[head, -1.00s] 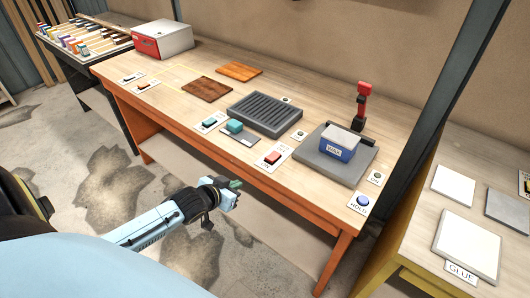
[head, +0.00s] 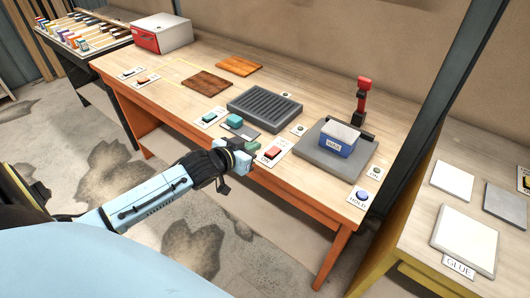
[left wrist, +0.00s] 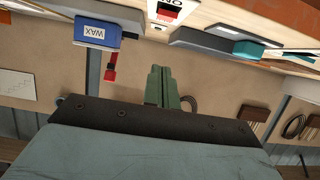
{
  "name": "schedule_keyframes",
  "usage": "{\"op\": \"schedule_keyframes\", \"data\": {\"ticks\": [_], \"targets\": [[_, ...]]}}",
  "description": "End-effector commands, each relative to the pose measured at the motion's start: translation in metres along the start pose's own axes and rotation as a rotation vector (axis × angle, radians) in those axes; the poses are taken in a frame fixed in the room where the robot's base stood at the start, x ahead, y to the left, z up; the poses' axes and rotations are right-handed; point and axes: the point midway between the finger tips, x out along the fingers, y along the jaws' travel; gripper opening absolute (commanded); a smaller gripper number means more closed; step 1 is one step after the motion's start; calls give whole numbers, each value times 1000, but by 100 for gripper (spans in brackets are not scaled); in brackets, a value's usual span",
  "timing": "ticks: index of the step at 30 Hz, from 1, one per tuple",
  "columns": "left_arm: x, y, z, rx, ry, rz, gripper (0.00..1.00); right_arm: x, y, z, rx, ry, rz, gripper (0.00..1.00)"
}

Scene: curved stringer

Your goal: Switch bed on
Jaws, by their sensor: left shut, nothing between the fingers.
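A dark grey ribbed slab (head: 265,112), possibly the bed, lies on the wooden bench. In front of it, to the right, is a red rocker switch (head: 272,153) on a white labelled plate; the label is too small to read in the head view. The red switch also shows at the top of the left wrist view (left wrist: 166,13). A teal switch (head: 209,117) on a white plate sits left of the slab. My left gripper (head: 243,150) is at the bench's front edge, just left of the red switch and apart from it. Its green fingers (left wrist: 162,86) are shut and empty.
A teal block (head: 235,121) sits on a small grey plate near the gripper. A blue WAX box (head: 338,142) stands on a grey plate to the right, with a red-topped post (head: 363,95) behind. A HOLD button (head: 362,196) is at the front right corner.

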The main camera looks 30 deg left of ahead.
Motion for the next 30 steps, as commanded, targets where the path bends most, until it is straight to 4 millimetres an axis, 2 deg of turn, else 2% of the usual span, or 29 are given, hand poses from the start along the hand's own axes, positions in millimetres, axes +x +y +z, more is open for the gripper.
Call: {"op": "schedule_keyframes", "data": {"ticks": [3,11,12,15,19,30], "targets": [[23,0,0,0,2,-1,0,4,0,1,0,-1,0,87],[68,0,0,0,1,-1,0,11,-1,2,0,-1,-1,87],[71,0,7,-1,-3,0,0,12,-1,2,0,-2,-1,87],[73,1,23,-1,-3,1,0,14,-1,2,0,-2,-1,87],[76,0,35,0,-2,1,0,16,-2,2,1,-2,-2,87],[76,1,40,1,-1,1,0,16,-3,2,1,-2,-3,87]]}}
